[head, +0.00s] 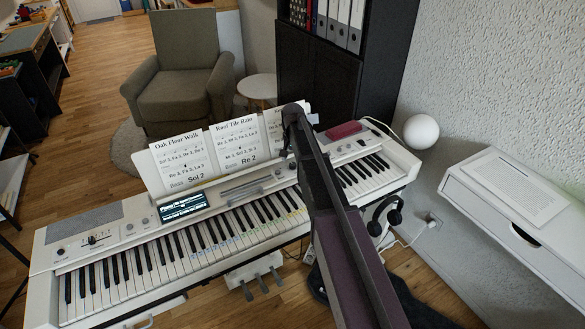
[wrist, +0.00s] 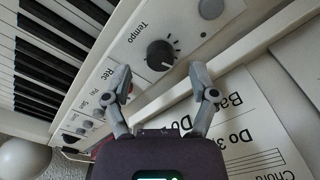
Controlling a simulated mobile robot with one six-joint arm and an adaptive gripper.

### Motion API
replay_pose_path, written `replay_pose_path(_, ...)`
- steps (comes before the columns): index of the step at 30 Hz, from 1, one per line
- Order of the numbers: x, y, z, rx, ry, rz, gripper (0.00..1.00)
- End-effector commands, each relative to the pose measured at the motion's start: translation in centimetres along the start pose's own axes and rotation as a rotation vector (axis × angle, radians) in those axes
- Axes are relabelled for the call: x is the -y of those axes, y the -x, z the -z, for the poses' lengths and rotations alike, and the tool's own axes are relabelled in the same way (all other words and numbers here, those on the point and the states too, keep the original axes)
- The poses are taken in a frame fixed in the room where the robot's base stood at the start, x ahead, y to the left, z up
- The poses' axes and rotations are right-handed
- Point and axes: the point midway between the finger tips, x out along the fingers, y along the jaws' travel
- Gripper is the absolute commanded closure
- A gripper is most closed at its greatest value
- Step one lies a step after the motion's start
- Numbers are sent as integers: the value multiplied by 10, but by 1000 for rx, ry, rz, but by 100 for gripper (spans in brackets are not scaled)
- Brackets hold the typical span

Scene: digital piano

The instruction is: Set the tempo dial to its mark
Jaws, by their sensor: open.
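The tempo dial (wrist: 160,55) is a round black knob with a pale pointer line, on the white panel under the word "Tempo" in the wrist view. Its pointer faces the lower right of the picture. Short tick marks fan out around its right side; I cannot tell which is the target mark. My gripper (wrist: 160,72) is open, with one grey finger to the left of and below the dial and the other to the right. Neither finger clearly touches it. In the head view my arm covers the part of the piano where the dial would be.
The digital piano (head: 72,222) carries song sheets (head: 234,143) on its stand; a sheet (wrist: 262,135) lies close to my right finger. A red box (head: 343,130) and a white globe (head: 420,131) are beyond my arm. Headphones (head: 384,214) hang at the piano's right end.

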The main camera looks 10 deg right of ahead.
Motion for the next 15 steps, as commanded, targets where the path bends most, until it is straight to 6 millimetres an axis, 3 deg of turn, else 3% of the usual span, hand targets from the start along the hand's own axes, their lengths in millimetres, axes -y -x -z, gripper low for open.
replay_pose_path(6, 0, -16, 0, 0, 0, 0, 25)
replay_pose_path(15, 0, -21, 0, 0, 1, 0, 25)
